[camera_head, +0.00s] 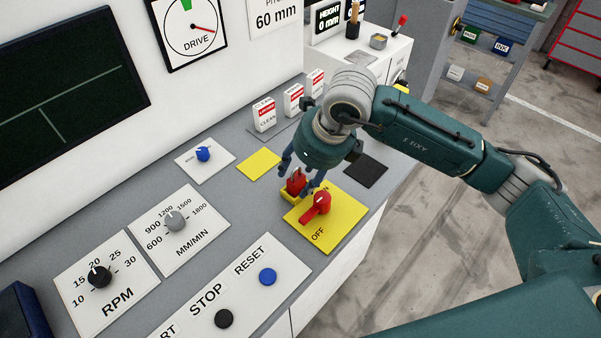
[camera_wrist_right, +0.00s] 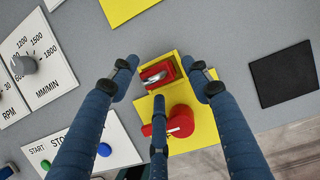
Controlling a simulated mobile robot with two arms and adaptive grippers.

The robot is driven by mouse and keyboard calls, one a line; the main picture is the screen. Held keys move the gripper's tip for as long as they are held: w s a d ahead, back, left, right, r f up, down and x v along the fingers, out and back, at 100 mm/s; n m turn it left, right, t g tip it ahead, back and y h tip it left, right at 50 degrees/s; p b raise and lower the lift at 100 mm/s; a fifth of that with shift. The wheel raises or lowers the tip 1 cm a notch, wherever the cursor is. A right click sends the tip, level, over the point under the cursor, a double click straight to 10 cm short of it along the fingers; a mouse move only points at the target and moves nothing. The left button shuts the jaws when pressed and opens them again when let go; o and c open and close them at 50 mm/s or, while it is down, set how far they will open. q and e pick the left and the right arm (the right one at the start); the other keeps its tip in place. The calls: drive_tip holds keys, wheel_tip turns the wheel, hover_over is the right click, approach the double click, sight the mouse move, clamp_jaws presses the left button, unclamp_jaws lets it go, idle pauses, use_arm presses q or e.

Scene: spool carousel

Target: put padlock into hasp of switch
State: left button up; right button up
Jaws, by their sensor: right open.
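In the head view the padlock (camera_head: 296,182) is partly covered by fingers. I cannot tell whether the shackle passes through the hasp. The switch handle (camera_wrist_right: 176,122) is red on a yellow plate; in the head view the handle (camera_head: 317,205) is turned near the OFF label. My right gripper (camera_head: 298,178) is open, its fingers spread around the padlock. In the right wrist view the gripper (camera_wrist_right: 163,82) shows gaps to the padlock. My left gripper is out of view.
The grey console holds an RPM knob (camera_head: 100,276), a MM/MIN knob (camera_head: 175,221), a black button (camera_head: 224,318) and a blue button (camera_head: 267,277). A bare yellow plate (camera_head: 259,163) and a black pad (camera_head: 366,171) lie nearby. White-and-red boxes (camera_head: 265,114) stand behind.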

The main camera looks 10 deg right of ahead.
drive_tip(key=shift+r, duration=0.3)
drive_tip(key=b+v, duration=0.2)
drive_tip(key=v, duration=0.9)
drive_tip(key=shift+r+b, duration=0.2)
drive_tip(key=shift+b, duration=0.15)
drive_tip(key=shift+s+d, duration=0.1)
drive_tip(key=shift+s, duration=0.1)
idle(0.8)
